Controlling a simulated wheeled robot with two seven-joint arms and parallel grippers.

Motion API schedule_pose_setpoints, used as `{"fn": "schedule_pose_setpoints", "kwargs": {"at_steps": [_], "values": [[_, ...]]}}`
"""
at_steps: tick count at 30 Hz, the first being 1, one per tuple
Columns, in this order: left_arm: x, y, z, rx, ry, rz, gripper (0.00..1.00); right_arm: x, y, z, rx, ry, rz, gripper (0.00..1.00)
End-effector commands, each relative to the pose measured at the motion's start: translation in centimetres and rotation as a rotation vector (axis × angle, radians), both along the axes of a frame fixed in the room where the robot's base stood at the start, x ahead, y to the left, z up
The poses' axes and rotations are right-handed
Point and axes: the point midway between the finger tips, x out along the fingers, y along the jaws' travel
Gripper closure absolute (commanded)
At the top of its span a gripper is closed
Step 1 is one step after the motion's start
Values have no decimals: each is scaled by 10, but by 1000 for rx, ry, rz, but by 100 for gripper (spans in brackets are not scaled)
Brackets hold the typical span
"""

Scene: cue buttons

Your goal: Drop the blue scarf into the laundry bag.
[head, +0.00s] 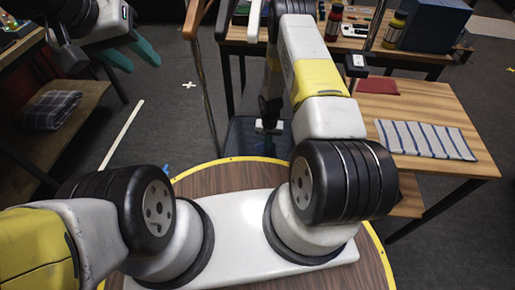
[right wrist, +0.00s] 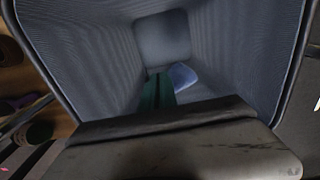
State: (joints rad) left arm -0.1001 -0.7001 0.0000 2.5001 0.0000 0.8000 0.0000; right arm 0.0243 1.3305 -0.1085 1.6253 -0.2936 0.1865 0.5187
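The laundry bag (head: 240,143) is a dark blue-grey, open-topped bag beyond the round table, partly hidden by my right arm. In the right wrist view its ribbed inner walls (right wrist: 85,50) surround my right gripper (right wrist: 158,76), whose green fingers are close together and point down into the bag. A blue piece of cloth, which looks like the blue scarf (right wrist: 184,76), shows at the right side of the fingertips. It appears pinched there, though the contact is mostly hidden. My left gripper (head: 128,53) is at the upper left of the head view, its teal fingers apart and empty.
A wooden table (head: 450,105) at the right carries a striped cloth (head: 425,139) and a red cloth (head: 377,85). A shelf (head: 75,125) at the left holds a folded checked cloth (head: 50,109). Bottles stand on the back table.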

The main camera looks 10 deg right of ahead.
Motion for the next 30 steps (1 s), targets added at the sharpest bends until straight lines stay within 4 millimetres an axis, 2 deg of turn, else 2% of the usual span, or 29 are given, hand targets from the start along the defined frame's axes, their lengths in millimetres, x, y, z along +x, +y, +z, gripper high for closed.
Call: {"fn": "schedule_pose_setpoints", "kwargs": {"at_steps": [7, 9, 11, 17, 18, 22, 29, 30], "values": [[0, 0, 0, 0, 0, 0, 60, 0, 0, 0, 0, 0, 0, 100], [0, 0, 0, 0, 0, 0, 60, 0, 0, -1, 0, 0, 0, 84], [0, 0, 0, 0, 0, 0, 60, 0, 0, -1, 0, 0, 0, 72], [0, 0, 0, 0, 0, 0, 60, 0, 0, 0, 0, 0, 0, 72], [0, 0, 0, 0, 0, 0, 60, 0, 0, 0, 0, 0, 0, 70], [0, 0, 0, 0, 0, 0, 60, 0, 0, 0, 0, 0, 0, 45], [0, 0, 0, 0, 0, 0, 60, 0, 0, 0, 0, 0, 0, 45], [0, 0, 0, 0, 0, 0, 60, 0, 0, 0, 0, 0, 0, 37]]}}
